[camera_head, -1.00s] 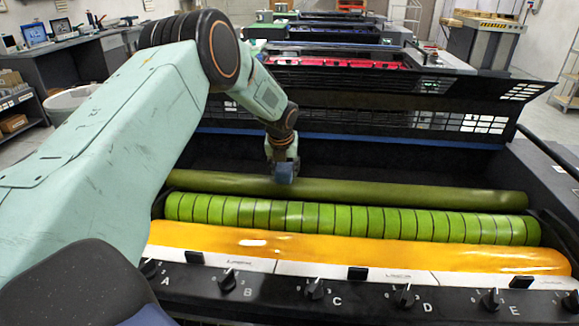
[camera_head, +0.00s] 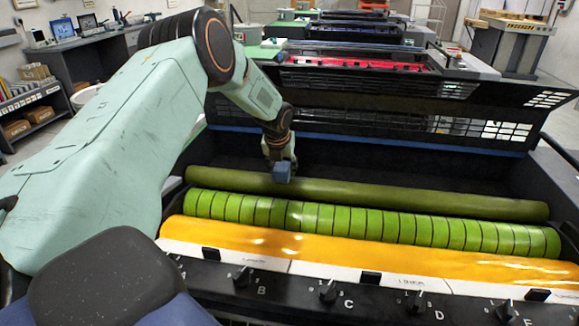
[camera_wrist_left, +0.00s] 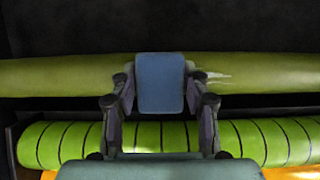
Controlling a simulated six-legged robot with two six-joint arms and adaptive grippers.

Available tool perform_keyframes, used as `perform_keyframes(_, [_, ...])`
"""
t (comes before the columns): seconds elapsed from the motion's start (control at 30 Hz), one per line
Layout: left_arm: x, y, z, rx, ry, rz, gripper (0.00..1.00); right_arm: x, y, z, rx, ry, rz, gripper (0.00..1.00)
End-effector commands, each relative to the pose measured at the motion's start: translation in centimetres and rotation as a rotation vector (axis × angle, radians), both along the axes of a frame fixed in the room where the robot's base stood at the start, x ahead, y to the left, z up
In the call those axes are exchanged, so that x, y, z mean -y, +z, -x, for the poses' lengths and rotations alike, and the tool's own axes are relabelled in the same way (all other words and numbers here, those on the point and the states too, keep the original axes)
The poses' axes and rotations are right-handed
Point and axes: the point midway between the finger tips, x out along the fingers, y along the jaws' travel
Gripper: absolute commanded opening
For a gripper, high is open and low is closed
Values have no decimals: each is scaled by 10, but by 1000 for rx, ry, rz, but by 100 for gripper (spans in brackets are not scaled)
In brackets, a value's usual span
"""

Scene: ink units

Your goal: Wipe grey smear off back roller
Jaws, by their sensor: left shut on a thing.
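The back roller (camera_head: 400,198) is a long olive-green cylinder behind a bright green banded roller (camera_head: 350,222). My left gripper (camera_head: 278,158) is shut on a blue-grey block (camera_head: 281,173) over the left part of the back roller. In the left wrist view the block (camera_wrist_left: 160,82) sits between the two fingers (camera_wrist_left: 160,100) and overlaps the back roller; I cannot tell whether it touches. A pale, streaky smear (camera_wrist_left: 212,75) shows on the back roller just right of the block. I cannot make the smear out in the head view. My right gripper is out of view.
A glossy orange ink surface (camera_head: 350,250) lies in front of the banded roller. A panel with lettered knobs (camera_head: 327,292) runs along the front edge. A dark upright guard (camera_head: 420,95) stands behind the rollers. The back roller's right part is unobstructed.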

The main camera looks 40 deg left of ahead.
Motion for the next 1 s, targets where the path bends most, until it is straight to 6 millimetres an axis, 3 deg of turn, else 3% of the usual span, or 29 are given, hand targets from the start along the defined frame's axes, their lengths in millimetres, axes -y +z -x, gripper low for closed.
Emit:
perform_keyframes(0.13, [-9,-2,7,-7,1,1,21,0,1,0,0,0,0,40])
perform_keyframes(0.47, [-9,-1,7,-6,1,1,21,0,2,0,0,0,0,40])
perform_keyframes(1.0, [-9,46,5,-1,1,1,21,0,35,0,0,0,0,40])
